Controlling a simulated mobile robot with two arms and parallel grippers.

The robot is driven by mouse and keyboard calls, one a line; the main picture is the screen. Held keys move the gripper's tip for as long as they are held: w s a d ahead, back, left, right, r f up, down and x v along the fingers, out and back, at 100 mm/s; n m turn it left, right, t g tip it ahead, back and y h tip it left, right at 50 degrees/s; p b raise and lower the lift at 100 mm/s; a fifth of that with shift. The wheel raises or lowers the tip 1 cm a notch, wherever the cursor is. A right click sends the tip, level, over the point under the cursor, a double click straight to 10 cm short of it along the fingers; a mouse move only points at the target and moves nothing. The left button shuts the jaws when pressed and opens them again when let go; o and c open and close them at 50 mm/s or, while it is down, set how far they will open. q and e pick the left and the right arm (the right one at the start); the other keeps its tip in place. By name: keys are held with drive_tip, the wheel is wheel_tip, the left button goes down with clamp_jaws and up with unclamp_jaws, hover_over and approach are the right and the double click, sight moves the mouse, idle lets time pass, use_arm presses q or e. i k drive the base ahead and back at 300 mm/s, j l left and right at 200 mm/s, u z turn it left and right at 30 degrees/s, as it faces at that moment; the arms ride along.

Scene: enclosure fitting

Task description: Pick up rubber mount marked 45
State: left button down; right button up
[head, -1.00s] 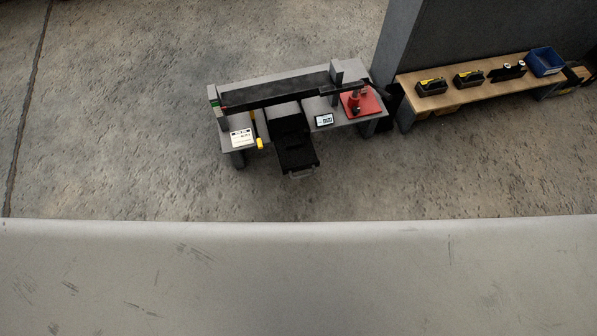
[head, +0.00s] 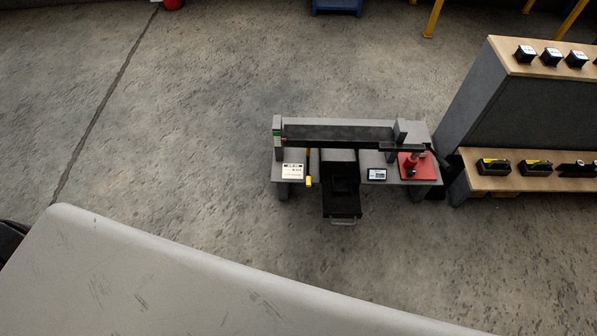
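I cannot make out any rubber mount marked 45; no marking of that kind is readable at this distance. Small black blocks with pale labels (head: 551,56) stand in a row on the upper shelf at the right. Black items with yellow labels (head: 494,166) sit on the lower wooden shelf (head: 482,186). Neither of my grippers is in view.
A grey workstation (head: 290,198) with a black drawer (head: 342,205), a small display (head: 377,174) and a red plate (head: 427,171) stands mid-view. A large pale grey surface (head: 180,290) fills the lower left foreground. Concrete floor (head: 180,130) between them is clear.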

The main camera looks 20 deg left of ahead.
sight(576, 58)
drive_tip(key=i+l+z, duration=0.25)
drive_tip(key=i+l, duration=0.45)
drive_tip(key=l, duration=0.25)
drive_tip(key=i+l+z, duration=0.25)
drive_tip(key=i+l, duration=0.5)
drive_tip(key=l, duration=0.1)
